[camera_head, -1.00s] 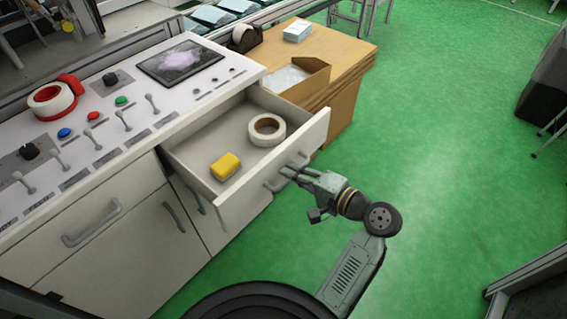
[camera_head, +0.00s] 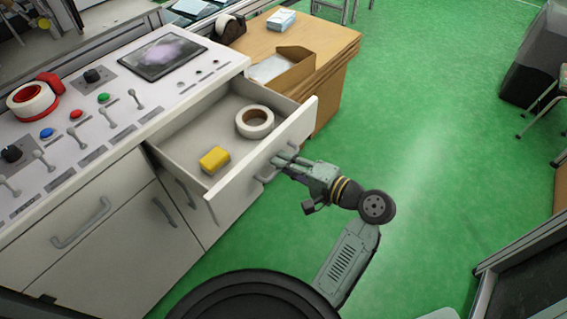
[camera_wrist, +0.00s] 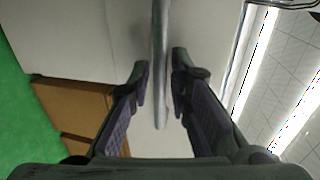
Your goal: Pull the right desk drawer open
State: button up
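The right desk drawer (camera_head: 291,140) is pulled well out of the white desk, and its inside shows. Its grey bar handle (camera_head: 264,177) is on the front panel. My gripper (camera_head: 278,161) is at this handle, outside the drawer front. In the wrist view my gripper (camera_wrist: 161,72) has its two fingers on either side of the handle (camera_wrist: 160,45), with a narrow gap visible on each side. The fingers look open around the bar, not pressed on it. A white tape roll (camera_head: 254,121) and a yellow block (camera_head: 214,159) lie in the drawer.
The desk top (camera_head: 140,110) carries switches, buttons, a screen (camera_head: 162,55) and a red tape dispenser (camera_head: 50,84). A wooden table (camera_head: 325,45) with an open box stands behind the drawer.

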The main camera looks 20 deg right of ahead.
jog(key=v, duration=1.1)
jog(key=shift+s, duration=0.15)
jog(key=shift+d, duration=0.1)
